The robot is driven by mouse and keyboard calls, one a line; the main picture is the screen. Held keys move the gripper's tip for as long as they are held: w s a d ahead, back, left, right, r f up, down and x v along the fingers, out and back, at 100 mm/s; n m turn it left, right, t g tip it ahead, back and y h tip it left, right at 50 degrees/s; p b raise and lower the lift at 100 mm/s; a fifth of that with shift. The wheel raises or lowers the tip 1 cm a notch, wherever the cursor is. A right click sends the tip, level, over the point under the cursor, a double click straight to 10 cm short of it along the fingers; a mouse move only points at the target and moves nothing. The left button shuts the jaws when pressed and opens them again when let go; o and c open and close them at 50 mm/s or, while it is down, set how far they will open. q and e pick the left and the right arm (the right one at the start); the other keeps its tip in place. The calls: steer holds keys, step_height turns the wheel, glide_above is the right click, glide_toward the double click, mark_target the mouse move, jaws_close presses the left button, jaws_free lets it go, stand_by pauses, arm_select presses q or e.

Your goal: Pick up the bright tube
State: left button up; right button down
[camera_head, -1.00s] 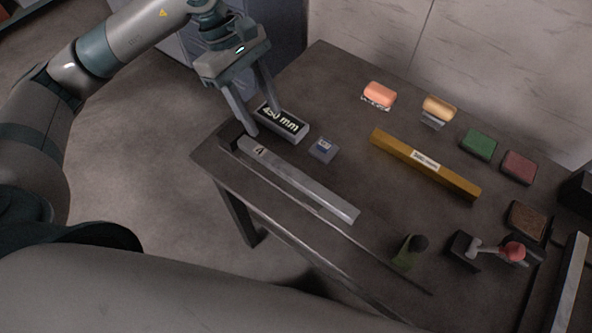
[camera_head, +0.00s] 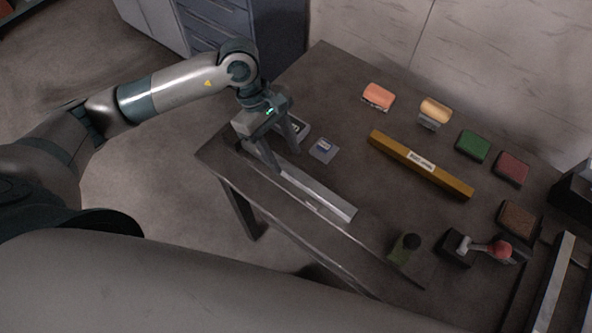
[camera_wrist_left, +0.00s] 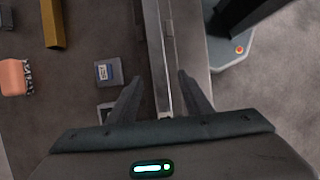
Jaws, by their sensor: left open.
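A bright silver square tube (camera_head: 322,196) lies along the front edge of the dark table, its left part hidden behind my left gripper. My left gripper (camera_head: 285,160) is open, over the left half of this tube. In the left wrist view the tube (camera_wrist_left: 158,50) runs up the picture between the two spread fingers (camera_wrist_left: 159,80). I cannot tell whether the fingertips are at the tube's height; neither finger is closed on it. My right gripper is not in view.
A yellow bar (camera_head: 420,165) with a white label lies mid-table. A small blue-labelled box (camera_head: 323,149) sits just behind the tube. A green-and-dark item (camera_head: 405,248) and a red-knobbed lever (camera_head: 497,249) stand at the front right. Coloured blocks (camera_head: 473,146) line the back.

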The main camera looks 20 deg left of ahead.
mark_target(295, 172)
arm_select(q)
steer(key=shift+d+f, duration=0.15)
steer(key=shift+f, duration=0.3)
steer(key=shift+s+d+f+p, duration=0.2)
steer(key=shift+d+f+p, duration=0.35)
steer(key=shift+p, duration=0.4)
steer(key=p+x, duration=0.1)
steer(key=x, duration=0.1)
steer(key=shift+d+f+p, duration=0.2)
steer(key=shift+f+p, duration=0.1)
steer(key=shift+f, duration=0.1)
steer(key=shift+d+f, duration=0.1)
steer(key=shift+f, duration=0.35)
steer(key=shift+r, duration=0.1)
jaws_close()
